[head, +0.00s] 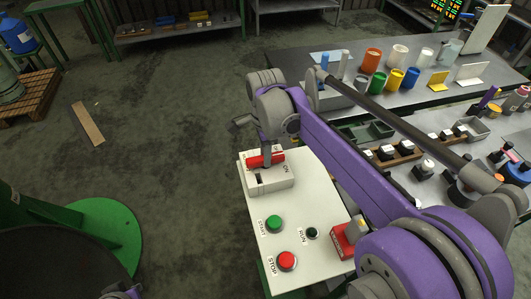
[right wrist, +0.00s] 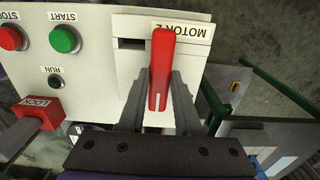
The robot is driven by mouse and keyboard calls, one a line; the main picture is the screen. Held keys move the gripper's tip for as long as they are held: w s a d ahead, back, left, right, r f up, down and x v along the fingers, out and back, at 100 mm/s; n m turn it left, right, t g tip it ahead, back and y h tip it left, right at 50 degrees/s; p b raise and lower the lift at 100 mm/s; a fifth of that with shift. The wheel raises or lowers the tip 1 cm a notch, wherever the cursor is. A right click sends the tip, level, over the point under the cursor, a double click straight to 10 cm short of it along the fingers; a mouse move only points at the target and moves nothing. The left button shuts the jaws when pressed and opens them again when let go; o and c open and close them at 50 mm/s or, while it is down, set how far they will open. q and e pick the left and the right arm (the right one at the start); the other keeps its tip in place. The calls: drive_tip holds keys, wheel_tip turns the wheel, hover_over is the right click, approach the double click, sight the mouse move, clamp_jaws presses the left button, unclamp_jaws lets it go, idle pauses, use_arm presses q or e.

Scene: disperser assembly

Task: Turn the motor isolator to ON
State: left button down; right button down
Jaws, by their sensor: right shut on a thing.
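The motor isolator (head: 268,180) is a white box on the far end of a white control panel (head: 313,205). Its red handle (head: 262,160) lies across the box in the head view, with an "ON" label near its right end. In the right wrist view the red handle (right wrist: 162,60) stands upright in the picture, below and across the "MOTOR 2" label (right wrist: 192,30). My right gripper (right wrist: 160,88) is shut on the handle, one finger on each side. A white mark shows near the handle's close end. My left gripper is not in view.
The panel also carries a green START button (head: 273,223), a red STOP button (head: 287,260), a RUN lamp (head: 312,232) and a red LOCK block (head: 343,243). A grey table (head: 335,115) with several cups stands behind my right arm. Floor left of the panel is open.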

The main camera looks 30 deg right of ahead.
idle(0.4)
drive_tip(key=c, duration=0.6)
unclamp_jaws()
wheel_tip(320, 180, up, 11)
drive_tip(key=shift+p, duration=0.3)
drive_tip(key=shift+f, duration=0.1)
